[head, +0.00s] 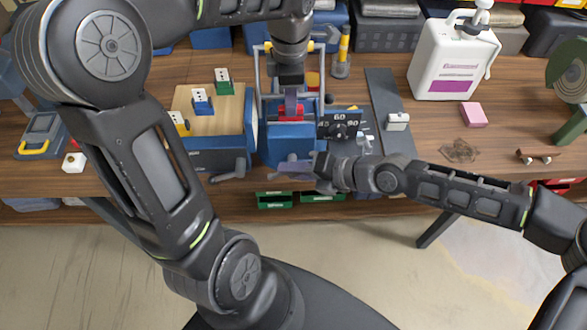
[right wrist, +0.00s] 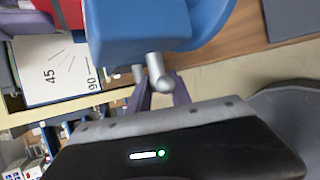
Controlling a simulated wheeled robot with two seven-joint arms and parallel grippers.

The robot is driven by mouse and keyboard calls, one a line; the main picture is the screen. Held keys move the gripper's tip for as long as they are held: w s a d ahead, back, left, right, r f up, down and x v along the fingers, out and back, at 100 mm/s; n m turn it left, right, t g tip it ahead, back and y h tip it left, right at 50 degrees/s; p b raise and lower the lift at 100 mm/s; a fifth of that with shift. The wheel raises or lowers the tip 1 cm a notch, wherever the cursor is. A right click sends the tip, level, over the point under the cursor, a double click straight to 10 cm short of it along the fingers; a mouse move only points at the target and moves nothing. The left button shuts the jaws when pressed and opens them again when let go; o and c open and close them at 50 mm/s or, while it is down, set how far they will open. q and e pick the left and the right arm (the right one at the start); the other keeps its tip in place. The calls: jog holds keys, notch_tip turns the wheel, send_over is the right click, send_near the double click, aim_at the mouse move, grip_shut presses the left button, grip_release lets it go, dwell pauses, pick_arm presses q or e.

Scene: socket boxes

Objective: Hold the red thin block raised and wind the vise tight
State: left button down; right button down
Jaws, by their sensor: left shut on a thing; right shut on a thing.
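The blue vise (head: 279,150) stands at the front edge of the wooden table; its blue body also shows in the right wrist view (right wrist: 140,35). The red thin block (head: 291,114) is at the top of the vise, between its jaws. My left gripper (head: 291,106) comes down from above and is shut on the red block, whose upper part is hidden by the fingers. My right gripper (head: 297,168) is shut on the vise handle at the vise's front. Block height is hard to judge.
A black angle dial (head: 341,125) stands right of the vise. A wooden-topped box (head: 215,110) with small coloured blocks stands left. A white canister (head: 453,60), a pink block (head: 473,115) and a grey plate (head: 388,105) are on the right.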

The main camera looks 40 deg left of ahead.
jog(key=g+y, duration=0.1)
jog(key=y, duration=0.1)
jog(key=m+g+y, duration=0.1)
jog(key=y, duration=0.1)
jog(key=shift+s+f+m, duration=0.1)
jog(key=shift+s+m, duration=0.05)
jog(key=shift+m, duration=0.15)
jog(key=shift+y, duration=0.3)
jog(key=c, duration=1.2)
grip_release()
jog(key=shift+d, duration=0.15)
jog(key=v, duration=1.2)
jog(key=shift+f, duration=0.1)
